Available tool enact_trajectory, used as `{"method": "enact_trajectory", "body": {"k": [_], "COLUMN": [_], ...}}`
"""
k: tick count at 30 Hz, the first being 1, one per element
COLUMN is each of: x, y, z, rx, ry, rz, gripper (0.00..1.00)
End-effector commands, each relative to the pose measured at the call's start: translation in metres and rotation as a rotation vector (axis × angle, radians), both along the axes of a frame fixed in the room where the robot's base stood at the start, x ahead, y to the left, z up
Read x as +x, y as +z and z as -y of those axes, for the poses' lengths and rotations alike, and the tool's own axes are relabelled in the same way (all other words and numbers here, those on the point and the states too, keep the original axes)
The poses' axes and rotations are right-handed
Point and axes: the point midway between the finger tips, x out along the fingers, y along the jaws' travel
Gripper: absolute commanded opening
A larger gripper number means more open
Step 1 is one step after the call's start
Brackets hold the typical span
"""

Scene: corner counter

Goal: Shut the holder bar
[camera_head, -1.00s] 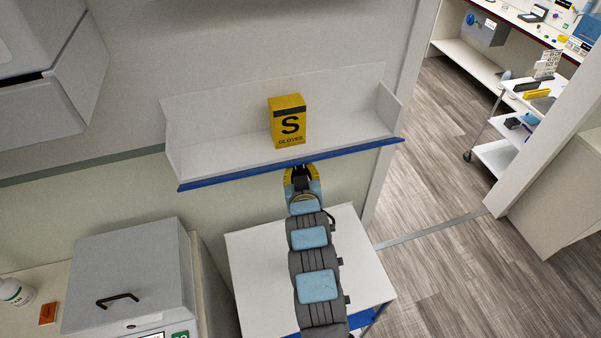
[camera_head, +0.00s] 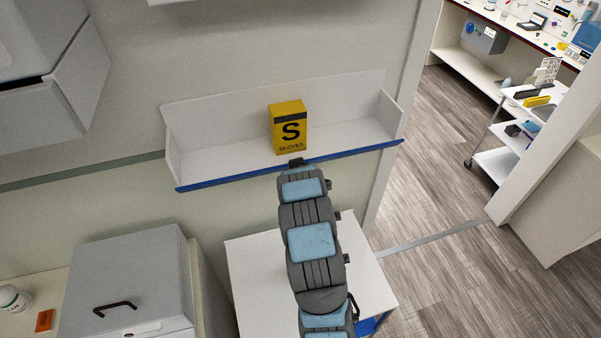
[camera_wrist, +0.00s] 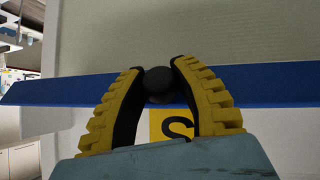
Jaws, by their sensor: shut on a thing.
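The holder bar (camera_head: 345,153) is a long blue strip along the front edge of a white wall shelf (camera_head: 220,140). In the wrist view the blue bar (camera_wrist: 260,86) runs across the picture, slightly tilted. A dark round knob (camera_wrist: 159,80) is at the middle of the bar. My gripper (camera_wrist: 158,72) has its two yellow ribbed fingers closed on this knob from both sides. In the head view my arm reaches up to the bar, and its wrist hides the fingers and the knob.
A yellow glove box (camera_head: 288,128) marked S stands on the shelf behind the bar. A white table surface (camera_head: 250,260) lies below the arm. A grey lidded box (camera_head: 125,280) is at the lower left. Open floor lies to the right.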

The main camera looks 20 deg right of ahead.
Motion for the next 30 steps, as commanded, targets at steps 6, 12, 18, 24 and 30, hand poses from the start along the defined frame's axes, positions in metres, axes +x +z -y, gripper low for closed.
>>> {"method": "enact_trajectory", "body": {"k": [6,12,18,24,30], "x": [-0.0001,-0.0001,0.0,0.0,-0.0047], "y": [0.0013,0.0014,0.0012,0.0009,0.0061], "z": [0.0006,0.0005,0.0004,0.0001,-0.0019], "rx": [-0.001,-0.001,-0.001,0.0,-0.001], "ry": [-0.001,-0.001,-0.001,0.0,0.001], "rz": [-0.004,-0.003,-0.003,-0.003,0.0], "gripper": [0.0,0.0,0.6,0.6,0.6]}}
